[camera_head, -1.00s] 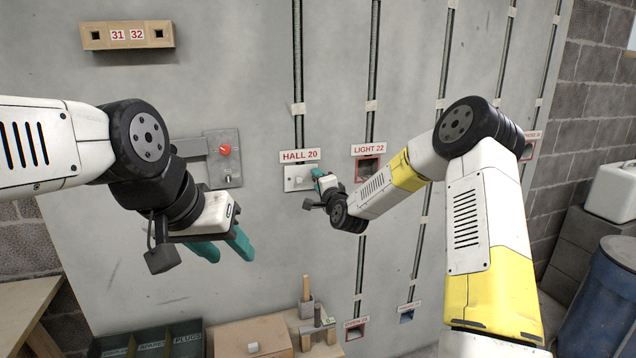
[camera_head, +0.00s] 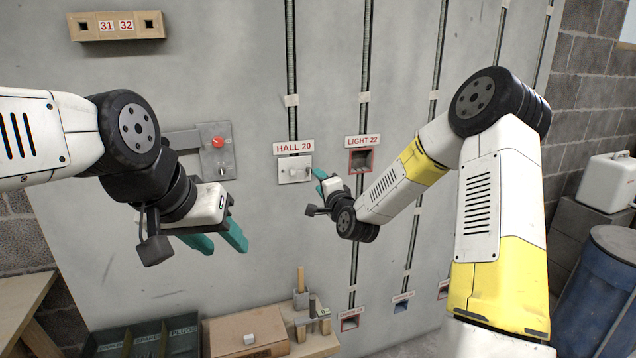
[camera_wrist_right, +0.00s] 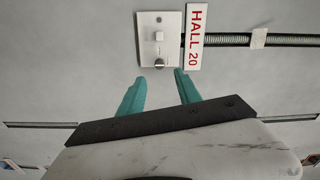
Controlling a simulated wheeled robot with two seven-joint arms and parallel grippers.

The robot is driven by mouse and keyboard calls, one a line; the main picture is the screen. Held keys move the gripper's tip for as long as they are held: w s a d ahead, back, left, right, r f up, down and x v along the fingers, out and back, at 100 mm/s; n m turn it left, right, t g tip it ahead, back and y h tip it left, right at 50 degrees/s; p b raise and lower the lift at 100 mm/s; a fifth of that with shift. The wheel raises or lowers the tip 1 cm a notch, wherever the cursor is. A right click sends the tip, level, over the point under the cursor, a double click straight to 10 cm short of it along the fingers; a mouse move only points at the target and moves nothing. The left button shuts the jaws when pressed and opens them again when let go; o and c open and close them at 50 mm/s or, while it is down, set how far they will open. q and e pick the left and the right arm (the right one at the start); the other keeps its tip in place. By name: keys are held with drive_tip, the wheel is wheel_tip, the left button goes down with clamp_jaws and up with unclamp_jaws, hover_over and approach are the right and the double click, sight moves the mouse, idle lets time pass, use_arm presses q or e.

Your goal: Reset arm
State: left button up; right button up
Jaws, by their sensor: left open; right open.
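My right gripper (camera_head: 322,184) is in front of the wall, just right of the white switch plate (camera_head: 294,170) under the HALL 20 label (camera_head: 294,147). In the right wrist view its two teal fingers (camera_wrist_right: 158,92) are apart with nothing between them. The plate (camera_wrist_right: 159,38), with a white switch and a round metal knob, lies beyond the fingertips there, apart from them. My left gripper (camera_head: 222,238) hangs at the left, its teal fingers apart and empty, in front of bare wall.
A grey box with a red knob (camera_head: 217,142) is on the wall behind my left gripper. An open LIGHT 22 wall box (camera_head: 361,160) sits close to my right gripper. Below are a dark compartment tray (camera_head: 140,342) and a cardboard box (camera_head: 247,330). A blue barrel (camera_head: 602,285) stands at right.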

drive_tip(key=s+d+r+n+g+h, duration=0.1)
drive_tip(key=s+d+r+n+g, duration=0.1)
drive_tip(key=s, duration=1.1)
drive_tip(key=s+d+r+n+g+h, duration=0.1)
drive_tip(key=s+d+r+n+g, duration=0.2)
drive_tip(key=s, duration=1)
drive_tip(key=s+d+r+n+g+h, duration=0.1)
drive_tip(key=s+d+n+g, duration=0.5)
drive_tip(key=s, duration=0.7)
drive_tip(key=shift+s+d+r+n, duration=0.35)
drive_tip(key=shift+r+n, duration=0.35)
drive_tip(key=shift+n, duration=0.2)
